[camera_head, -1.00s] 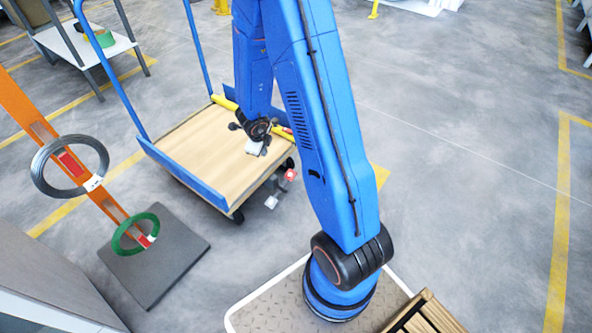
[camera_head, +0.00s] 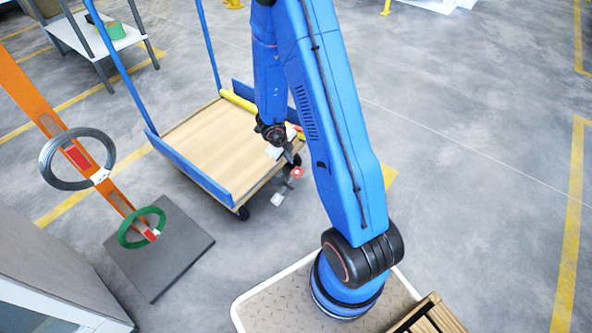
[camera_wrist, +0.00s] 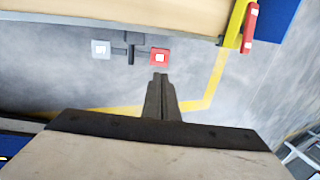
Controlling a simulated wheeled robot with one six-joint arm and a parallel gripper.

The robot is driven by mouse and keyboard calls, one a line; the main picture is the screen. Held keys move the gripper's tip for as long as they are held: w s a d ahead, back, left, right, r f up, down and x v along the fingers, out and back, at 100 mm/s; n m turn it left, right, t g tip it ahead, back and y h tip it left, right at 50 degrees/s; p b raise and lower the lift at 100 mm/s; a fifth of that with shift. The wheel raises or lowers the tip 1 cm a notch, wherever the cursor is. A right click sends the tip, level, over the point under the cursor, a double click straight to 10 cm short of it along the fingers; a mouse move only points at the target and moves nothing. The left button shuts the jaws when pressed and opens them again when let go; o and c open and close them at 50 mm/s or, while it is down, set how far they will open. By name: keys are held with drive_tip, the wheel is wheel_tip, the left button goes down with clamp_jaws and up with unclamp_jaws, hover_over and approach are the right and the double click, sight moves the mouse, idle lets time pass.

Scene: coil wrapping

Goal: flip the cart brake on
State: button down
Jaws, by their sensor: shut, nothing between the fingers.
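The cart (camera_head: 205,148) has a wooden deck and blue rails. Its brake is a small bar at the near right edge, with a red pedal (camera_head: 297,172) and a grey-white pedal (camera_head: 277,199). In the wrist view the red pedal (camera_wrist: 160,56) is just beyond my fingertips and the grey-white pedal (camera_wrist: 100,48) is left of it, joined by a dark bracket (camera_wrist: 131,49). My gripper (camera_wrist: 160,82) is shut and empty. In the head view my gripper (camera_head: 291,157) is just above the red pedal. I cannot tell whether they touch.
An orange stand (camera_head: 45,120) with a grey coil (camera_head: 46,172) and a green coil (camera_head: 126,232) stands left of the cart. A yellow bar (camera_head: 237,101) lies along the cart's far edge. The floor on the right is clear.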

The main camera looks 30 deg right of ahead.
sight(297, 172)
drive_tip(key=x, duration=1.3)
drive_tip(key=shift+f, duration=0.2)
drive_tip(key=shift+d, duration=0.1)
